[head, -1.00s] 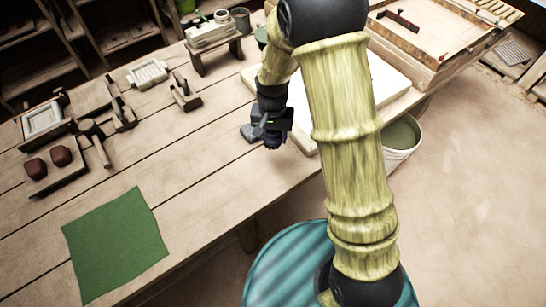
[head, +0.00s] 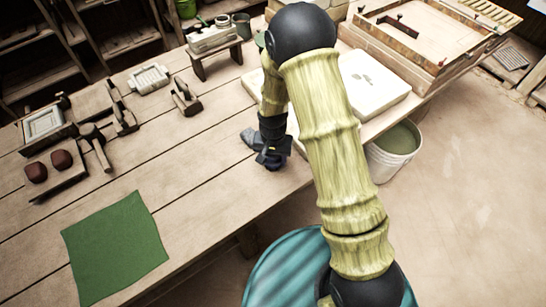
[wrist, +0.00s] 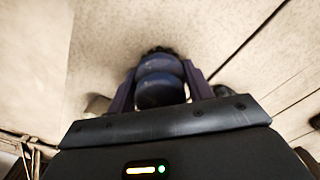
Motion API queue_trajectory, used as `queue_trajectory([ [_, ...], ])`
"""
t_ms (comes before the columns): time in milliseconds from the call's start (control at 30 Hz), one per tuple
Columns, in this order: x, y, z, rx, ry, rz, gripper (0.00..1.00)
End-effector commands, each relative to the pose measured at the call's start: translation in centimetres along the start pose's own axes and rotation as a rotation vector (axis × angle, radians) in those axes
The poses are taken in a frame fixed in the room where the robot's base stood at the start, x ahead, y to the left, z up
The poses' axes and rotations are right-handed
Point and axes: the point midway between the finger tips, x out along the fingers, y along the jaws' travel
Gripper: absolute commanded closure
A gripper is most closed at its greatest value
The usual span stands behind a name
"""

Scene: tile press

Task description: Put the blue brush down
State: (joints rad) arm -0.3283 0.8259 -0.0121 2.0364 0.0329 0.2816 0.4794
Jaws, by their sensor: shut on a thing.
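My gripper (head: 272,157) is low over the wooden table near its front edge, beside a pale slab. In the wrist view the gripper (wrist: 161,88) is shut on the blue brush (wrist: 160,82), a dark blue rounded body between the two fingers with a dark tip at its far end. In the head view the brush is mostly hidden by the gripper and hard to make out. I cannot tell whether it touches the tabletop.
A grey lump (head: 252,137) lies just left of the gripper. The pale slab (head: 378,84) is to the right, and a bucket (head: 394,153) stands beyond the table edge. A green cloth (head: 115,247) lies at front left. Bare table (head: 190,165) lies between.

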Motion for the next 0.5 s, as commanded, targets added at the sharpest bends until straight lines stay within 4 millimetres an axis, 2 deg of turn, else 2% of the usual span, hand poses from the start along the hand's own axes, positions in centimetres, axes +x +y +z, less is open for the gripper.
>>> queue_trajectory([
  [367, 0.42, -0.01, -0.06, 0.001, 0.002, -0.001, 0.7],
  [400, 0.34, -0.01, -0.07, 0.001, 0.002, -0.001, 0.43],
  [500, 0.32, -0.01, -0.06, 0.001, 0.002, -0.001, 0.27],
])
